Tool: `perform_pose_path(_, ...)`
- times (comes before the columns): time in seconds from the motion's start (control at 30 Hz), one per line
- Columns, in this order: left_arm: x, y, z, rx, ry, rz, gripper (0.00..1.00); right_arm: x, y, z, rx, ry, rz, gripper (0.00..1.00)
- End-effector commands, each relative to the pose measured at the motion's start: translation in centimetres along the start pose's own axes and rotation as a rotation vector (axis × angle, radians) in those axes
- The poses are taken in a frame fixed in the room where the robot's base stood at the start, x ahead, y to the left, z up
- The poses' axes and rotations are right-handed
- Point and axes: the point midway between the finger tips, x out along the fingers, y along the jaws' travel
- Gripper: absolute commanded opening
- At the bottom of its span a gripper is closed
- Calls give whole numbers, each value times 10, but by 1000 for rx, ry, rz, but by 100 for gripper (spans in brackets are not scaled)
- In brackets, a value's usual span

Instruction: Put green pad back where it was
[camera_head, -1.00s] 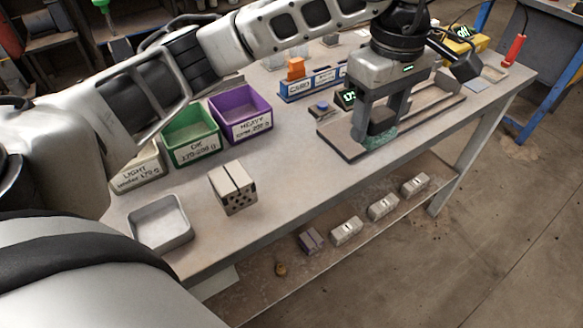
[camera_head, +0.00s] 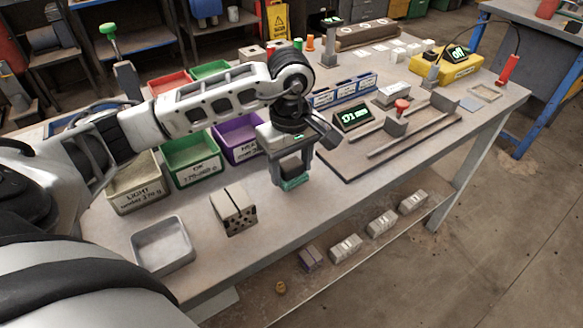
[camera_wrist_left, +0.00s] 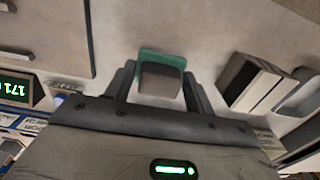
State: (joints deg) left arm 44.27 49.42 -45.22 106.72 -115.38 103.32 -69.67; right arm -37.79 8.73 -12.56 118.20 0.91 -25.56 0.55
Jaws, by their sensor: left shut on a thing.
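My left gripper (camera_head: 291,176) is shut on the green pad (camera_head: 294,184), which has a dark grey upper part. The pad hangs below the fingers over the bare table strip, left of the long wooden board. I cannot tell whether it touches the table. In the left wrist view the green pad (camera_wrist_left: 163,57) shows behind its grey part, between the two fingers (camera_wrist_left: 160,88). My right gripper is not in view.
A perforated two-part brick (camera_head: 234,210) and a grey tray (camera_head: 162,245) stand at the left front. Green (camera_head: 190,157) and purple (camera_head: 236,139) bins stand behind. The board (camera_head: 350,168) carries rails, a red-knobbed block (camera_head: 398,118) and a display (camera_head: 352,117).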

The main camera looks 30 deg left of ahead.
Motion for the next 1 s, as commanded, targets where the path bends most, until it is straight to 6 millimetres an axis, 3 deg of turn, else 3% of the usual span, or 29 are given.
perform_pose_path(0.13, 14, 0, 1, 1, -1, -1, 32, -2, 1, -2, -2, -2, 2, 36)
perform_pose_path(0.5, 21, 0, 1, 2, 0, 1, 32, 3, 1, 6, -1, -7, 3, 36)
perform_pose_path(0.53, 20, 0, 1, 2, 0, 1, 56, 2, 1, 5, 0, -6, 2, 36)
perform_pose_path(0.6, 19, 0, 1, 1, 0, 1, 76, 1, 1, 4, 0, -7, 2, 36)
perform_pose_path(1.0, 12, 1, 0, 1, 0, 2, 76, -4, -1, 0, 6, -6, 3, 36)
